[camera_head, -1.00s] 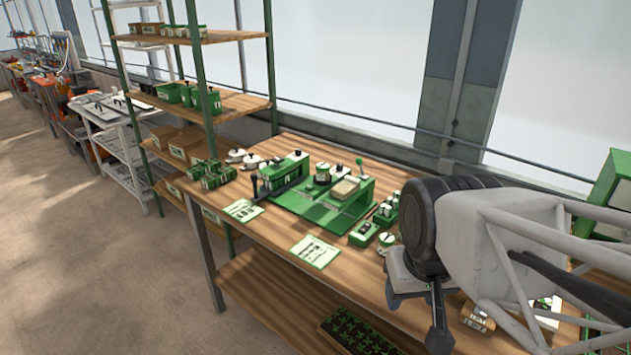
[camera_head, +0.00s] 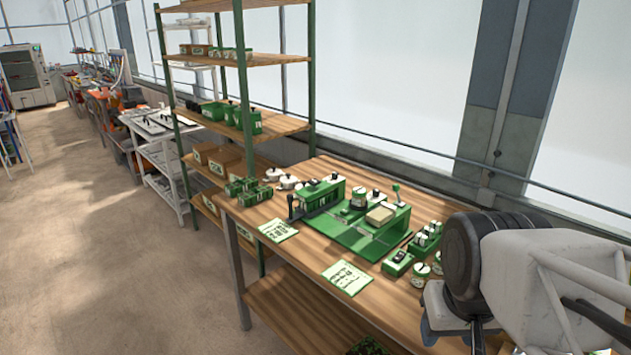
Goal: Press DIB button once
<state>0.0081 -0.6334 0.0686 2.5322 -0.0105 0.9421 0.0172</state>
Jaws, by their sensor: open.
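The green tray seeder (camera_head: 350,238) stands on the wooden workbench (camera_head: 300,258), with a press-like unit (camera_head: 322,192) at its left and a lever at its back right. Small green control boxes sit at its right: one with a dark top (camera_head: 398,262), a group with light and dark knobs (camera_head: 428,236), and one with a round white top (camera_head: 420,272). Their labels are too small to read, so I cannot tell which is the DIB button. My gripper (camera_head: 452,336) is at the lower right, open, to the right of and nearer than these boxes. Its fingertips are partly cut off by the frame's edge.
Two printed cards, one left (camera_head: 278,230) and one right (camera_head: 347,277), lie along the bench's front edge. Small green pots (camera_head: 248,190) and white round items (camera_head: 288,181) are at its left end. A green-framed shelf rack (camera_head: 270,123) stands behind. The floor at left is clear.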

